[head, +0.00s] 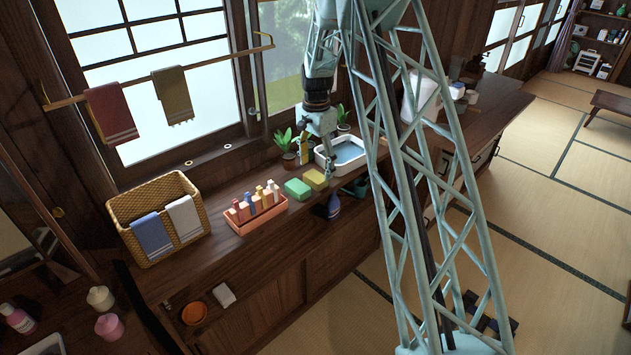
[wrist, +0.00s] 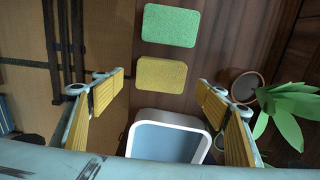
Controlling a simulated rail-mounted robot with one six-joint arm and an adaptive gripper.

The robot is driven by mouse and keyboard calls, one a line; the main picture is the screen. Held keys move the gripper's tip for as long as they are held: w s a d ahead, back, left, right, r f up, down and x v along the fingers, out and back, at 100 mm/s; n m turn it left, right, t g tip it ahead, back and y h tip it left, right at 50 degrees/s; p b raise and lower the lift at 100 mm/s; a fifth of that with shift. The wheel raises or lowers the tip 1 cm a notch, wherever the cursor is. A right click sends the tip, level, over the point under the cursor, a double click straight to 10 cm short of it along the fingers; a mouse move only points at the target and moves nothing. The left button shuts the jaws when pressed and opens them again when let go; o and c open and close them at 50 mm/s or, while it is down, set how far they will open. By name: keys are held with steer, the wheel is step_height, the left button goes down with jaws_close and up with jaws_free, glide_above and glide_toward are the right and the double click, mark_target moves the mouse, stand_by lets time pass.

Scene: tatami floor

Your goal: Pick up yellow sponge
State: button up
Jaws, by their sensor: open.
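The yellow sponge (head: 316,179) lies flat on the wooden counter, between the green sponge (head: 297,189) and the white basin (head: 347,152) of water. In the wrist view the yellow sponge (wrist: 162,80) is a flat block, with the green sponge (wrist: 169,26) above it and the basin (wrist: 166,140) below it. My gripper (wrist: 164,92) is open and empty, with its yellow-padded fingers apart on either side of the yellow sponge in the picture. In the head view my gripper (head: 328,170) is over the counter by the sponge and basin. The gap between fingers and sponge is unclear.
A potted plant (wrist: 285,105) stands close to the right finger in the wrist view. A coral tray (head: 258,213) of several bottles and a wicker basket (head: 151,210) are farther left on the counter.

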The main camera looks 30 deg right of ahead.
mark_target(315, 176)
steer(key=shift+a+f+b, duration=0.1)
steer(key=shift+f+b, duration=0.5)
steer(key=shift+f, duration=1.95)
steer(key=shift+c, duration=0.7)
steer(key=c, duration=0.6)
